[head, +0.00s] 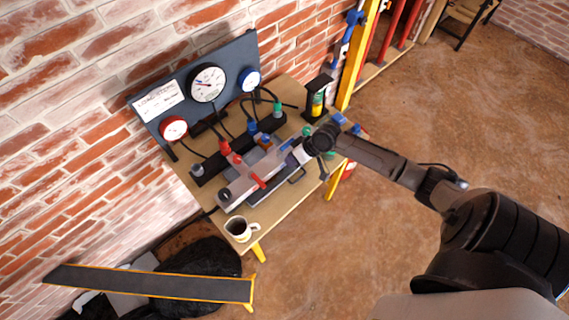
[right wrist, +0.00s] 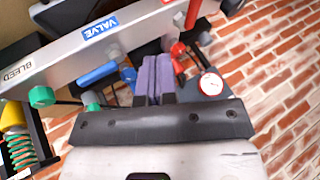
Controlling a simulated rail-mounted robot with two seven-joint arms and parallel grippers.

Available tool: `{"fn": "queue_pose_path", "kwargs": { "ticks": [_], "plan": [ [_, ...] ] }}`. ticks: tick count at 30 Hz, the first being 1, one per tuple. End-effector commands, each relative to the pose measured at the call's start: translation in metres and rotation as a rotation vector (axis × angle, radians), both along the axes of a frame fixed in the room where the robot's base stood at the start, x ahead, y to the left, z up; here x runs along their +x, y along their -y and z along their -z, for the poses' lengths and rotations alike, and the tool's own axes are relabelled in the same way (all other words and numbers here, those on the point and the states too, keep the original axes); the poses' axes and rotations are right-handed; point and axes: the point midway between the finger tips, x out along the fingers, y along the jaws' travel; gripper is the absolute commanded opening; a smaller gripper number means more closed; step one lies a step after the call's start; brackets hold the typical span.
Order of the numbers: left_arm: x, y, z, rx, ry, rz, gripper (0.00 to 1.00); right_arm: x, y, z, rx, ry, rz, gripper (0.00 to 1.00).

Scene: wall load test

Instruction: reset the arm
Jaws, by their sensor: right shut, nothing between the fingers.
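A long grey arm (head: 238,187) lies across the wooden bench, with a red lever (head: 258,182) standing out from it. In the right wrist view the grey arm (right wrist: 145,22) carries the labels VALVE and BLEED. A blue handle (right wrist: 97,74) and a green knob (right wrist: 41,97) show beside it. My right gripper (head: 294,158) is over the far right part of the apparatus, its fingertips partly hidden in the head view. In the right wrist view its purple fingers (right wrist: 155,75) are together and empty, near the grey arm. I cannot tell whether they touch it. My left gripper is out of view.
A dark panel (head: 228,67) with three gauges stands behind the bench (head: 283,213) against the brick wall. A mug (head: 238,229) sits at the front edge. A spring stand (head: 317,98) is at the back right. A dark-topped plank (head: 150,284) is lower left. Right floor is open.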

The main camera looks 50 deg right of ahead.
Motion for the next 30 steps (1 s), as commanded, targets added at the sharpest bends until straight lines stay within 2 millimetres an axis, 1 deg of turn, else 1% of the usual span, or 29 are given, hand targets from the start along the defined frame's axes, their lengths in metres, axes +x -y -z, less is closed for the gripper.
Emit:
{"fn": "queue_pose_path", "kwargs": {
  "ticks": [3, 7, 13, 16, 18, 19, 20, 23, 24, 26, 29, 30],
  "plan": [
    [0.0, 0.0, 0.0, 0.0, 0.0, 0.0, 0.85, -0.003, 0.003, -0.006, 0.0, 0.0, -0.001, 0.0],
    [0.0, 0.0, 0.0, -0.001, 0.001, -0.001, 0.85, -0.004, 0.004, -0.008, -0.001, 0.0, 0.0, 0.0],
    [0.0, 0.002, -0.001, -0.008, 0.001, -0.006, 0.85, -0.004, 0.004, -0.008, -0.004, 0.002, -0.006, 0.0],
    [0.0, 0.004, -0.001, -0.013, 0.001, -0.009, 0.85, -0.011, 0.005, -0.003, -0.03, -0.037, -0.037, 0.0],
    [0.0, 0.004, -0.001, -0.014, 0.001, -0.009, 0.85, -0.019, 0.013, 0.002, -0.121, -0.076, -0.077, 0.0],
    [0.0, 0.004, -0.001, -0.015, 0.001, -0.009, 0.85, -0.021, 0.015, 0.001, -0.171, -0.084, -0.101, 0.0],
    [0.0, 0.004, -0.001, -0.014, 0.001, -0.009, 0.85, -0.023, 0.017, -0.002, -0.227, -0.088, -0.125, 0.0],
    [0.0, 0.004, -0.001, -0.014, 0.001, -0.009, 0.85, -0.027, 0.019, -0.022, -0.438, -0.077, -0.206, 0.0],
    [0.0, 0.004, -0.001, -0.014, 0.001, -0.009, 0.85, -0.028, 0.013, -0.032, -0.513, -0.058, -0.229, 0.0],
    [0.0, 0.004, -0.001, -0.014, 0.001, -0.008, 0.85, -0.031, -0.001, -0.047, -0.607, -0.027, -0.248, 0.0],
    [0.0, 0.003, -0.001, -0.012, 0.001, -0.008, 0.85, -0.051, -0.032, -0.064, -0.712, 0.017, -0.246, 0.0],
    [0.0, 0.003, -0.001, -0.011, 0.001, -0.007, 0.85, -0.062, -0.046, -0.071, -0.736, 0.034, -0.235, 0.0]
  ]
}}
